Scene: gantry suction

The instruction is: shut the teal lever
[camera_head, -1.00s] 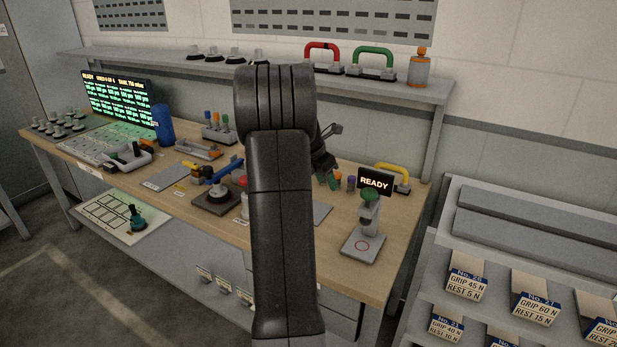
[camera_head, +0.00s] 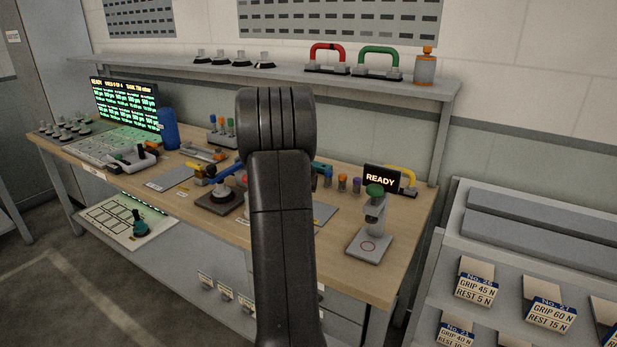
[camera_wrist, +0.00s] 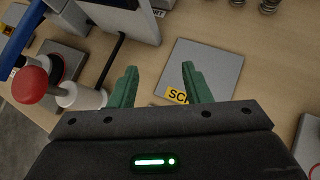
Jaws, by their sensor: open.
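My gripper (camera_wrist: 158,69) shows in the wrist view with its two green fingers apart and nothing between them. It is above the wooden bench, near a grey plate (camera_wrist: 208,65) with a yellow label. In the head view my own arm hides the gripper. I cannot tell for sure which part is the teal lever. A small teal piece (camera_head: 327,178) shows on the bench just right of my arm, partly hidden. A teal-based stick (camera_head: 139,226) stands on the white panel on the lower shelf. No teal lever is clear in the wrist view.
A red knob (camera_wrist: 30,85) and a blue bar (camera_wrist: 22,34) are left of the gripper. A grey device (camera_wrist: 125,20) with a black rod is ahead. A stand with a green knob (camera_head: 374,192) and a READY display (camera_head: 381,179) are at the bench's right end.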

